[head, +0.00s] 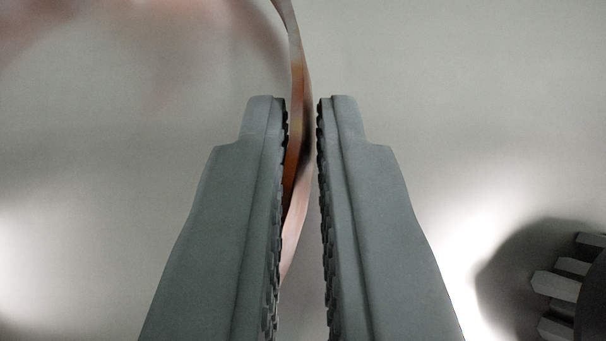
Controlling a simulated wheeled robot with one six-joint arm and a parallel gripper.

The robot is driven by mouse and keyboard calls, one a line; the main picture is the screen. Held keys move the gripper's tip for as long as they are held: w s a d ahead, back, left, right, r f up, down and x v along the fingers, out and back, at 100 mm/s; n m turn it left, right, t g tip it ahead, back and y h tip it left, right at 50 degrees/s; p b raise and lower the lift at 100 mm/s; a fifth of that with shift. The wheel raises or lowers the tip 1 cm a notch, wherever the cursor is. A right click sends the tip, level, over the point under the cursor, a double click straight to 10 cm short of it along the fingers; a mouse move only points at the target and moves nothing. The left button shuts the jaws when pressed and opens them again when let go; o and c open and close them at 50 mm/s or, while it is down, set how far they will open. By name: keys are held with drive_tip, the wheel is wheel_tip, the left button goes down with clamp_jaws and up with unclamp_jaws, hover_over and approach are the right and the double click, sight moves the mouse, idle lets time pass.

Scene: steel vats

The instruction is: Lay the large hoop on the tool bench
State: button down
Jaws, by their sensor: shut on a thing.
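The large hoop (297,48) shows as a thin copper-coloured band, seen nearly edge-on. It curves down from the top of the head view and passes between the two fingers. My gripper (302,108) is shut on this band, with its grey ridged fingers on either side of it. Only part of the hoop is in view; the rest is beyond the top edge or behind the left finger. I cannot make out the tool bench in this view.
A smooth, pale grey metallic surface (480,90) fills the background, with a blurred coppery reflection at upper left and bright glints low down. A dark rounded part with light grey teeth (557,285) juts in at lower right.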

drive_tip(key=shift+f, duration=0.6)
drive_tip(key=c, duration=1.5)
unclamp_jaws()
drive_tip(key=shift+c, duration=0.2)
drive_tip(key=shift+s+r, duration=0.4)
drive_tip(key=shift+r, duration=0.1)
drive_tip(key=v, duration=1.1)
drive_tip(key=shift+a, duration=0.1)
